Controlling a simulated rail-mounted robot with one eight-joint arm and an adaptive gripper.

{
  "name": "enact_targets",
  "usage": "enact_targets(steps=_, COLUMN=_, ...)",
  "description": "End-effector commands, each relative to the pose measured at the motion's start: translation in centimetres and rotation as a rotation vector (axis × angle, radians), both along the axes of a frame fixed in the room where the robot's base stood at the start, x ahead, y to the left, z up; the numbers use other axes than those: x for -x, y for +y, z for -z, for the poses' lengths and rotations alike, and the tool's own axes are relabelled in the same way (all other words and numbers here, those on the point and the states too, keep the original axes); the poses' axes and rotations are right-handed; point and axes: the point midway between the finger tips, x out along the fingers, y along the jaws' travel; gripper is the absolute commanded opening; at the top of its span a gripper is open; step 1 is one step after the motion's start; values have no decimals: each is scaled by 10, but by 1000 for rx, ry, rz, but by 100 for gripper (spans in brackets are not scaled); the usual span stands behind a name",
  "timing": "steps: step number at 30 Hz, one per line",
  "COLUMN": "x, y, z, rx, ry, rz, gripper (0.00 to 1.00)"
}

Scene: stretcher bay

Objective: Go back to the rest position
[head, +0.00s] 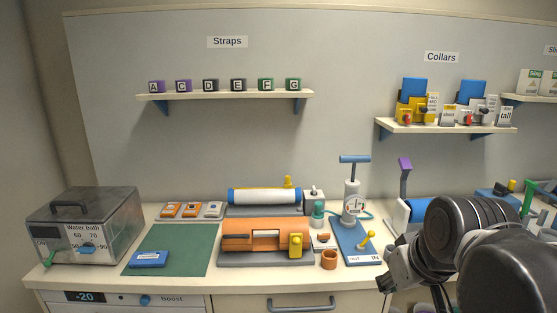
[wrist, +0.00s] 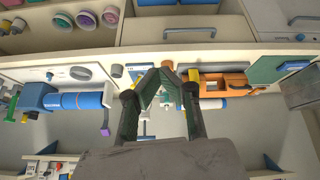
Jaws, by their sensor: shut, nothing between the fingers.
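My gripper (wrist: 162,72) shows in the wrist view, its two dark fingers angled in to meet at the tips, shut and empty. In the head view my arm fills the lower right, with the gripper (head: 392,277) partly hidden at its left end, over the front right of the bench. The wrist view shows the bench upside down, with the orange device (wrist: 225,82) to the right of the fingers and a blue roll (wrist: 82,101) to the left. The fingers appear clear of everything, though their height over the bench cannot be told.
A green mat (head: 190,240) holds a blue block (head: 149,258).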

Motion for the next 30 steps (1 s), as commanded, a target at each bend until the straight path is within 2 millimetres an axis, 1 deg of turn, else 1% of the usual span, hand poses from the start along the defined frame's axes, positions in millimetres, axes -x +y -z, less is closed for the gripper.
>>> enact_targets(steps=1, x=13, y=2, z=9, rx=-9, ry=-15, rz=24, gripper=0)
enact_targets(steps=3, x=25, y=3, z=18, rx=-23, ry=-36, rz=62, gripper=0)
enact_targets(steps=6, x=39, y=4, z=30, rx=-43, ry=-60, rz=104, gripper=0)
enact_targets(steps=10, x=49, y=4, z=39, rx=-59, ry=-80, rz=139, gripper=0)
enact_targets(steps=14, x=52, y=4, z=42, rx=-65, ry=-87, rz=150, gripper=0)
enact_targets(steps=30, x=52, y=4, z=42, rx=-65, ry=-86, rz=150, gripper=0)
